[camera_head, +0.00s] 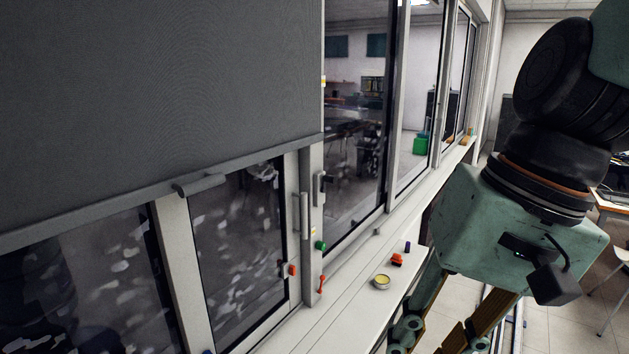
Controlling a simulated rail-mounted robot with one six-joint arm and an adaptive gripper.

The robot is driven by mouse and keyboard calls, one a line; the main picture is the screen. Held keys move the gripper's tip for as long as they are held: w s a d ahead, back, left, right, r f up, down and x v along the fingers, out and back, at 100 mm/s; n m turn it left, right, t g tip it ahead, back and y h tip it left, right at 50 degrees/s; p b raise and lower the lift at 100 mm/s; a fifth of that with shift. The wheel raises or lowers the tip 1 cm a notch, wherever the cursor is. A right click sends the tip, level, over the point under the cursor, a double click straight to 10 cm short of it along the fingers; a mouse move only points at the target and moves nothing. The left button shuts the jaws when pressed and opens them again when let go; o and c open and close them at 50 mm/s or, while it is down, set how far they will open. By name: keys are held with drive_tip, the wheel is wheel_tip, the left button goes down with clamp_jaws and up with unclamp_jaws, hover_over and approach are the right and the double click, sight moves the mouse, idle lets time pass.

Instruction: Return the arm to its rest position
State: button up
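My arm comes in from the upper right, black at the joints with a worn green wrist housing. My gripper (440,325) hangs below that housing at the bottom edge, in front of the white window sill (345,312). Its green and tan fingers stand apart at the visible part, but the tips are cut off by the frame. I cannot see whether anything is between them.
A round yellow-topped tin (381,282) and an orange-red object (397,260) sit on the sill, left of my gripper. Windows and a grey blind (160,100) fill the left. A table (613,204) and chair are at the right edge; tiled floor shows below.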

drive_tip(key=s+d+r+n+t+h, duration=0.2)
drive_tip(key=s+d, duration=0.3)
drive_tip(key=d, duration=0.3)
drive_tip(key=shift+r+t+h, duration=0.15)
drive_tip(key=shift+t+h, duration=0.35)
idle(1.7)
